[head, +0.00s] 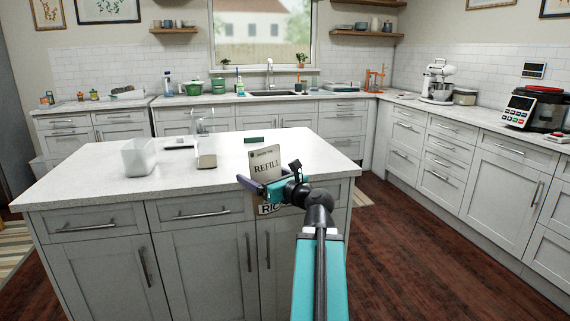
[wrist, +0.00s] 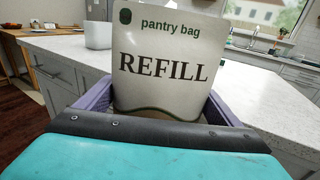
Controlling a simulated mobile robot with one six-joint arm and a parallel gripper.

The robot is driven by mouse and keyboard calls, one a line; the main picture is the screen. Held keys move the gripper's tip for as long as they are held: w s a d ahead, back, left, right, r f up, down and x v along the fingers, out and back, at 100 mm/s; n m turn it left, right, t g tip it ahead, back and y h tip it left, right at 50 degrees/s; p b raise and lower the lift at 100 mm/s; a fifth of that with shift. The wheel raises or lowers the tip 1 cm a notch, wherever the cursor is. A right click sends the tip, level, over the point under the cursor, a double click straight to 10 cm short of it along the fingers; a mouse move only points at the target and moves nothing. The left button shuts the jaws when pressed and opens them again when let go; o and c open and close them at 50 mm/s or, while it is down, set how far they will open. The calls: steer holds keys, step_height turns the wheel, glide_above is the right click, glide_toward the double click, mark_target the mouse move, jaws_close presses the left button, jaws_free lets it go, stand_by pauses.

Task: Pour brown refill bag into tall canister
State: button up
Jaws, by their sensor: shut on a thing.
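The refill bag (head: 266,162) is a cream pouch marked "pantry bag REFILL", with a browner lower part whose label reads "RIC". My gripper (head: 272,190) is shut on it at the right front edge of the island. The bag (wrist: 165,65) stands upright between the purple fingers (wrist: 160,112) in the wrist view. The tall canister (head: 205,130), clear and with some pale tan content at its bottom, stands on the island to the left of the bag, apart from it. My arm and gripper hide part of the bag.
A white open tub (head: 138,157) stands left of the canister on the island (head: 90,176); it also shows in the wrist view (wrist: 98,35). A small dark green item (head: 254,139) lies behind the bag. The island top between bag and canister looks clear.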

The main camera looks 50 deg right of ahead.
steer(key=w+a+f+n+y, duration=0.2)
steer(key=w+a+f+y, duration=0.1)
steer(key=a, duration=0.3)
steer(key=w+a+f+n+y, duration=0.2)
steer(key=w+a+f+y, duration=0.15)
steer(key=a, duration=0.25)
steer(key=w+a+f+n+g+y, duration=0.1)
steer(key=a+f+n+g+y, duration=0.1)
steer(key=a, duration=0.9)
steer(key=w+a+f+n+g+y, duration=0.1)
steer(key=a+f+n+y, duration=0.3)
steer(key=a, duration=0.8)
steer(key=w+a+f+n+g+y, duration=0.1)
steer(key=a+f+n+g+y, duration=0.2)
steer(key=a, duration=0.9)
step_height(320, 180, down, 4)
steer(key=y, duration=0.2)
steer(key=shift+w+a+r+g+y, duration=0.15)
steer(key=shift+w+g+y, duration=0.15)
steer(key=shift+g+y, duration=0.1)
